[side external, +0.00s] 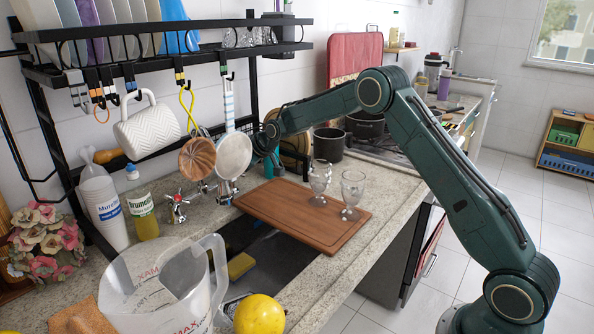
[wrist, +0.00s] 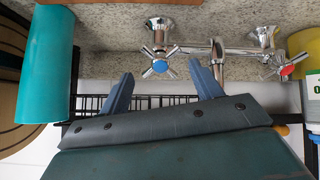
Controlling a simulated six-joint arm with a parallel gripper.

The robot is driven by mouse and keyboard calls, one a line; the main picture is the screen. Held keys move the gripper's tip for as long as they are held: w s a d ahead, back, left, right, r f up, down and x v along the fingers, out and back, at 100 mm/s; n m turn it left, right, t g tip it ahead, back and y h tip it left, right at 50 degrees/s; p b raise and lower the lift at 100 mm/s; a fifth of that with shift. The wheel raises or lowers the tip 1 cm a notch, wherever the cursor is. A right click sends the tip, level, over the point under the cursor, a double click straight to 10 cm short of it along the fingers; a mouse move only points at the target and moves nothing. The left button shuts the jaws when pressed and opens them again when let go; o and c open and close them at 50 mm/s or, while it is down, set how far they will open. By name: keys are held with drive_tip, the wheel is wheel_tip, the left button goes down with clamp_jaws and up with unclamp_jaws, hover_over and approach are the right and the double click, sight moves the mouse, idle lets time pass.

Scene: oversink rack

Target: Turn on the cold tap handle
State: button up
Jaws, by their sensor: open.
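The cold tap handle, a chrome cross with a blue centre (wrist: 160,66), shows in the wrist view. My gripper (wrist: 161,70) is open, its two blue-grey fingers spread on either side of the handle's line. I cannot tell whether they touch it. The hot tap handle, a cross with a red centre (wrist: 286,71), is to the right, past the chrome spout (wrist: 217,55). In the side view the red-marked handle (side external: 177,206) stands at the sink's back edge. There the cold handle and my fingertips are not clearly visible behind the hanging white strainer (side external: 234,155).
A black rack (side external: 150,55) with hanging utensils and a white mug (side external: 147,130) overhangs the sink. A turquoise cylinder (wrist: 48,65) is close on the left in the wrist view. A brown board (side external: 285,225) with two glasses and a clear jug (side external: 165,285) are nearby.

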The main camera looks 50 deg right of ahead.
drive_tip(key=shift+x, duration=2.35)
drive_tip(key=shift+r, duration=0.1)
drive_tip(key=c, duration=1.2)
